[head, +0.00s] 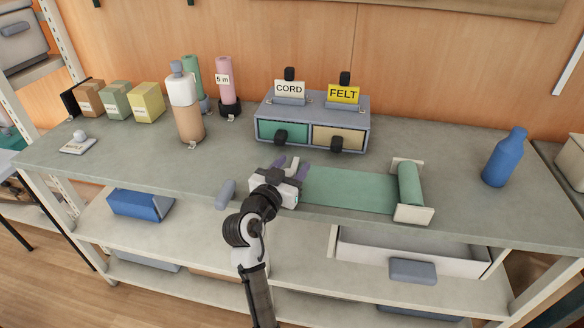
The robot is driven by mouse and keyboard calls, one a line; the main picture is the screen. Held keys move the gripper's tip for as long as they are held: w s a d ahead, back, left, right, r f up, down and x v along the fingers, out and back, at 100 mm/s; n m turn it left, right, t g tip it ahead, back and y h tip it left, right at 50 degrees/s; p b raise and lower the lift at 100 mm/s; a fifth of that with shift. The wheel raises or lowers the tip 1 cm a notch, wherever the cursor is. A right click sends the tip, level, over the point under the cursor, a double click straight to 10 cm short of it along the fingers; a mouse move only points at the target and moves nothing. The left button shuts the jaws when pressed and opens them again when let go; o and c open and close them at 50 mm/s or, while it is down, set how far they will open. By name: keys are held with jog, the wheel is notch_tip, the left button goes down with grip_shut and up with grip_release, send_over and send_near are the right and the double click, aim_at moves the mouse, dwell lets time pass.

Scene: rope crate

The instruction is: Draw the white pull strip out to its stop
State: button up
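A green sheet (350,188) lies flat along the front of the bench. It runs left from a green roll (409,184) held between two white end plates. My gripper (292,166) is at the sheet's left end, low over the bench, with its fingers pointing away from me. A small pale piece shows among the fingers; I cannot tell whether it is a finger or the white pull strip. My gripper's body hides the sheet's left edge, and no white strip shows clearly elsewhere. I cannot tell whether the fingers are shut.
A grey two-drawer box (313,113) labelled CORD and FELT stands behind my gripper. A grey cylinder (226,194) lies at the bench's front edge to the left. The bench between the roll and blue bottle is clear.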

jog(key=b+v, duration=0.3)
jog(key=v, duration=1.1)
